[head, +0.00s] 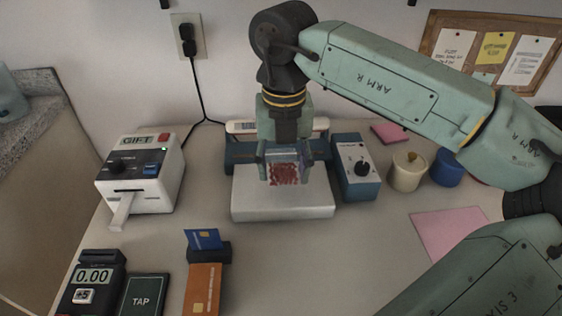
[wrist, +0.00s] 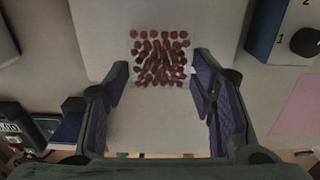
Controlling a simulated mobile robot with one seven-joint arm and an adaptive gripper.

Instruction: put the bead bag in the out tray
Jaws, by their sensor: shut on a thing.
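The bead bag (head: 285,173) is a small clear bag of dark red beads. My gripper (head: 285,158) is shut on it, with a finger at each side, above a pale flat-topped block (head: 283,207). In the wrist view the bag (wrist: 160,58) shows between and just beyond the two fingertips of my gripper (wrist: 160,82), over the pale surface. The gap between the bag's underside and the block is hard to judge. No thing in view is clearly marked as the out tray.
A blue box with a black knob (head: 356,168) stands close right of the block. A white GIFT machine (head: 141,172) is at left. A card reader (head: 91,283) and cards (head: 203,286) lie in front. Round containers (head: 407,170) and a pink sheet (head: 449,235) are at right.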

